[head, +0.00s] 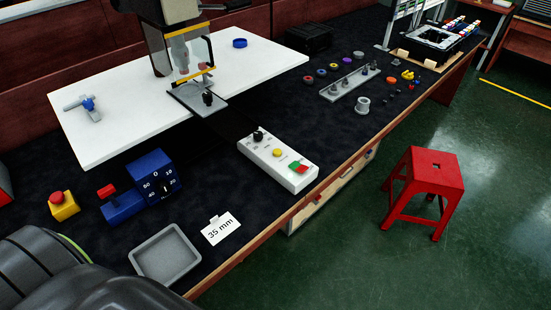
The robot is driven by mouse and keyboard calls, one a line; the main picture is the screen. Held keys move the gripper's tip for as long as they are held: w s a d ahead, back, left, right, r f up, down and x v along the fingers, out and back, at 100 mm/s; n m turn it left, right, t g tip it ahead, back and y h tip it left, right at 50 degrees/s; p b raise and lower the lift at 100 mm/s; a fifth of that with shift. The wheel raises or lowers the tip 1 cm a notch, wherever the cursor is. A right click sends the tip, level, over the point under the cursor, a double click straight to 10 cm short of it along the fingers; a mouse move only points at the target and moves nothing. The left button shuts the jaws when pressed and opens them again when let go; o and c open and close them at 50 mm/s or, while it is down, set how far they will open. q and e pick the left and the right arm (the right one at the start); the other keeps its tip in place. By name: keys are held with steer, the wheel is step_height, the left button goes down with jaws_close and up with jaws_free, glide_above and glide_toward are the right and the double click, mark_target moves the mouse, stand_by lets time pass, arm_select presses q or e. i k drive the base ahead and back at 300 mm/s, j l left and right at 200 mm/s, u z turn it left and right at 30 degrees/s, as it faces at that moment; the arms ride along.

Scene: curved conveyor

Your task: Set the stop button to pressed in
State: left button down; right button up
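A yellow box with a red mushroom button (60,199) on top stands at the left of the dark bench. A long white control box (278,161) at the bench's front edge carries a black knob (258,137), a yellow button (278,153), and a green and red button pair (299,168). I cannot tell from this view which red button is the stop button, or whether either is pressed in. Part of my own arm fills the lower left corner. Neither of my grippers is in view.
A blue dial box (155,175) with a red-topped blue block (121,205) stands between the mushroom button and control box. A grey tray (165,255) and a "35 mm" card (221,228) lie in front. A white board (130,85) is behind. A red stool (425,185) stands on the floor.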

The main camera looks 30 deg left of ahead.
mark_target(56, 197)
steer(key=u, duration=2.5)
